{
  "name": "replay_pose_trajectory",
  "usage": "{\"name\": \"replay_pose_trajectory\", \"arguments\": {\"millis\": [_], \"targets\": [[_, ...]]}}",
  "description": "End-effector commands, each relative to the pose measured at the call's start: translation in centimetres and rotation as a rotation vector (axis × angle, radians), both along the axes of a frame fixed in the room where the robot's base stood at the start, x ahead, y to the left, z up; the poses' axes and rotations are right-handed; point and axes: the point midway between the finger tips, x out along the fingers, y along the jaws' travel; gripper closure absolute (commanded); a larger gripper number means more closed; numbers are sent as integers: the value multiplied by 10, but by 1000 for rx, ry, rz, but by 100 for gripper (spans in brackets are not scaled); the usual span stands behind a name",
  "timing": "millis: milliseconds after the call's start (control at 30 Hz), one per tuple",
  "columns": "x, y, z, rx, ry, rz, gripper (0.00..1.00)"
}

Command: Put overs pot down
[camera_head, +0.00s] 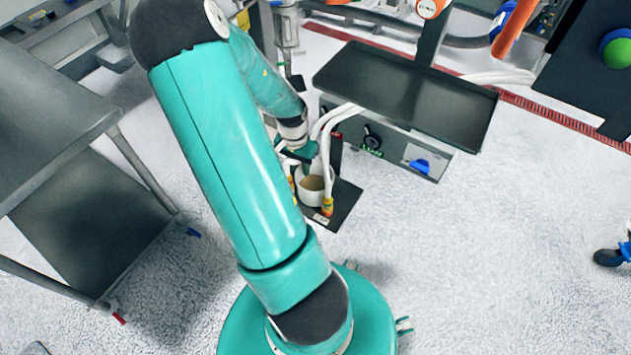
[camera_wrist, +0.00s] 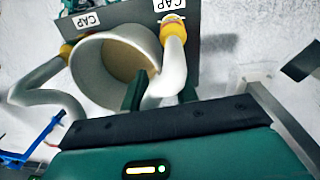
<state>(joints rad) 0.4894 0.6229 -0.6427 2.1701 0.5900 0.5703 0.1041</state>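The overs pot is a white, round, open-topped pot (camera_head: 312,190) with a tan-brown inside. It stands at or just over a dark plate (camera_head: 346,203) on the floor; I cannot tell whether it touches. In the wrist view the pot (camera_wrist: 88,62) is tilted in the picture, its mouth facing the camera. My gripper (camera_wrist: 162,90) has its two green fingers apart, the left one across the pot's mouth and the right one outside the rim. The pot's near wall and a white hose show between them. The near rim is partly hidden. In the head view my gripper (camera_head: 303,152) is above the pot.
White hoses with orange ends (camera_head: 327,206) stand close beside the pot, with CAP labels (camera_wrist: 171,5) on the plate. A dark-topped bench (camera_head: 405,90) is behind right. A metal table (camera_head: 85,195) stands left.

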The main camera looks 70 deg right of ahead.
Motion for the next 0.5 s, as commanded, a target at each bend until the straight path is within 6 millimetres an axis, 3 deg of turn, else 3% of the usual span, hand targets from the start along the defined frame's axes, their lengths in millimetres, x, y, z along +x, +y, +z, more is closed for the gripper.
{"name": "replay_pose_trajectory", "arguments": {"millis": [100,300,467,500], "targets": [[-1,-1,-9,0,0,0,71],[-1,-1,-10,-1,-1,0,71],[-1,-1,-10,-1,0,0,100],[-1,-1,-10,-1,0,1,100]]}}
